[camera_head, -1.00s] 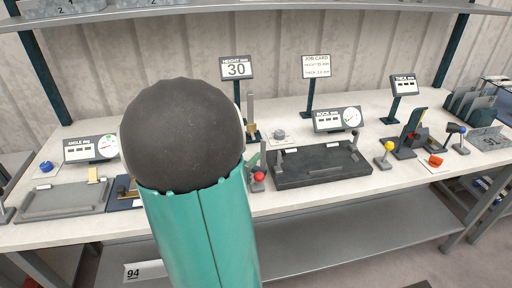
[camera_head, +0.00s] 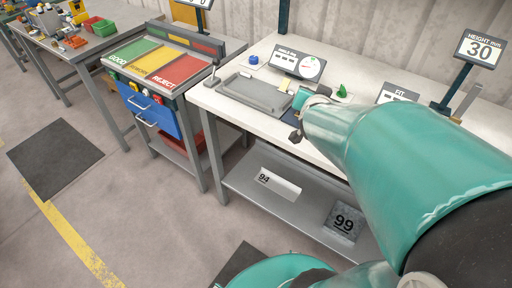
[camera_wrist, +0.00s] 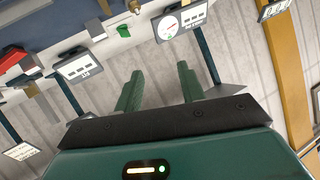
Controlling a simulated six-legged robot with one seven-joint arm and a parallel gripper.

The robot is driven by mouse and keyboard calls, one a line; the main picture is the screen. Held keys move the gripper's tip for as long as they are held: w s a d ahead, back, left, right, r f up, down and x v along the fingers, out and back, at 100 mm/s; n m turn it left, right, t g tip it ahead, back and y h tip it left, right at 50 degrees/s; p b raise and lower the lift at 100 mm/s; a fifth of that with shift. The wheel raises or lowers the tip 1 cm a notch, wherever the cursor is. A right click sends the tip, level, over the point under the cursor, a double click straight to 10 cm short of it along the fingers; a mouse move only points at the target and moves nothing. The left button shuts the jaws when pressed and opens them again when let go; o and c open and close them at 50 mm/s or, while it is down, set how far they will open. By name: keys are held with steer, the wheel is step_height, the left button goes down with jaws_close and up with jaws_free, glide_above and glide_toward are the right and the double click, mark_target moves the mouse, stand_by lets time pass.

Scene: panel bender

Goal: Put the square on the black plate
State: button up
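My gripper (camera_head: 298,112) shows small and partly hidden by my arm in the head view, above the bench's front edge near the grey tray. In the wrist view its two green fingers (camera_wrist: 160,72) stand wide apart with nothing between them. An upright flat bar with a brownish base (camera_head: 468,100), possibly the square, stands beside the height sign at right, partly hidden by my arm. A brass-coloured piece (camera_wrist: 30,89) at the left of the wrist view may belong to it. The black plate cannot be made out in the current frames.
The angle display (camera_head: 299,65) stands behind the grey tray (camera_head: 255,93). The fit display (camera_head: 397,94) is behind my arm; it also shows in the wrist view (camera_wrist: 82,66). A green piece (camera_head: 342,91) lies between them. Plates 94 (camera_head: 278,184) and 99 (camera_head: 344,221) are on the lower shelf.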

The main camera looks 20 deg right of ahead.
steer(key=a+r+n+y, duration=0.2)
steer(key=a+n+y, duration=0.25)
steer(key=a, duration=0.75)
steer(key=s+a+n+g+y, duration=0.3)
steer(key=s+a, duration=0.4)
steer(key=a, duration=0.3)
steer(key=shift+s+n, duration=0.35)
steer(key=shift+n, duration=0.3)
steer(key=shift+n+g+y, duration=0.25)
steer(key=shift+n+g, duration=0.35)
steer(key=shift+g, duration=0.2)
steer(key=s, duration=0.1)
steer(key=s+a, duration=0.1)
steer(key=s, duration=0.2)
steer(key=shift+s+a+f, duration=0.1)
steer(key=shift+s+a, duration=0.1)
steer(key=shift+a, duration=0.05)
steer(key=shift+s, duration=0.45)
steer(key=shift+c, duration=1.1)
steer(key=shift+f, duration=0.1)
